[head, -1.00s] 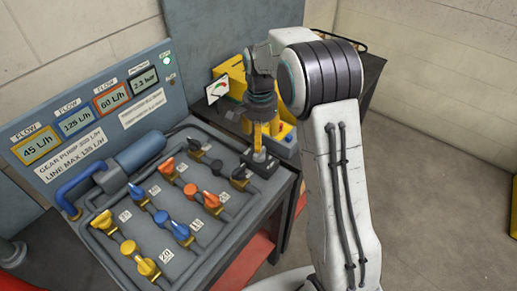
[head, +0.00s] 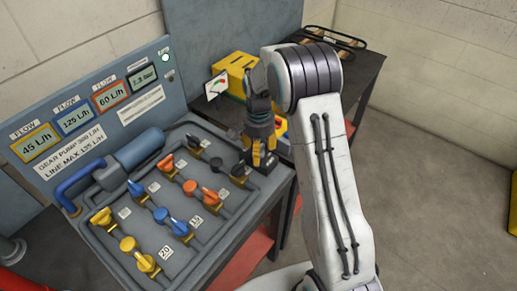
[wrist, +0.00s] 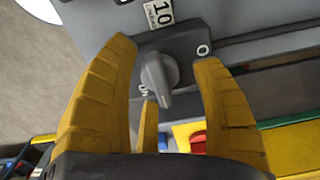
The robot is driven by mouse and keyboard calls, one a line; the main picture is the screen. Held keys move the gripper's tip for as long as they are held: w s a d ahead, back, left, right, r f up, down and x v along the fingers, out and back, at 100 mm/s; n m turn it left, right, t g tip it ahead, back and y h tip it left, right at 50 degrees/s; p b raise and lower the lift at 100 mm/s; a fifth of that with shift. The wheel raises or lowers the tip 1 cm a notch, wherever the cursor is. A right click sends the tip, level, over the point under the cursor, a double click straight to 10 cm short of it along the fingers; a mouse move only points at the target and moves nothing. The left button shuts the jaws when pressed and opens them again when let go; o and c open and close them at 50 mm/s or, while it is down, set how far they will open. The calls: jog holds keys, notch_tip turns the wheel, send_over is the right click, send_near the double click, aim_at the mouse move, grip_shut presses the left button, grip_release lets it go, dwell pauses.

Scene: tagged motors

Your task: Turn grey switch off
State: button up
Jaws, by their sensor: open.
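The grey switch (wrist: 158,75) is a rounded knob on a dark grey plate in the wrist view, under a white "10" label. A ring-shaped mark sits at the plate's upper right and another small mark is at the lower left. The knob's handle runs roughly up and down in the picture. My gripper (wrist: 165,55) is open, with yellow fingers on both sides of the knob and visible gaps. In the head view my gripper (head: 262,155) is low at the panel's right corner, over the dark plate (head: 266,168), and largely hides the switch.
The grey panel (head: 100,235) carries several yellow, blue, orange and dark valve handles left of my gripper. Flow displays (head: 75,122) stand along its back. A yellow box (head: 235,68) and a white gauge card (head: 216,85) are behind my gripper. Grey floor (head: 430,190) is clear at right.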

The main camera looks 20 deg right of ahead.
jog(key=c, duration=1.2)
jog(key=shift+n, duration=0.4)
jog(key=n+b, duration=0.1)
jog(key=n, duration=0.7)
jog(key=shift+n+b, duration=0.3)
jog(key=shift+b, duration=0.05)
jog(key=n, duration=0.4)
jog(key=shift+n+b, duration=0.3)
jog(key=shift+n, duration=1.9)
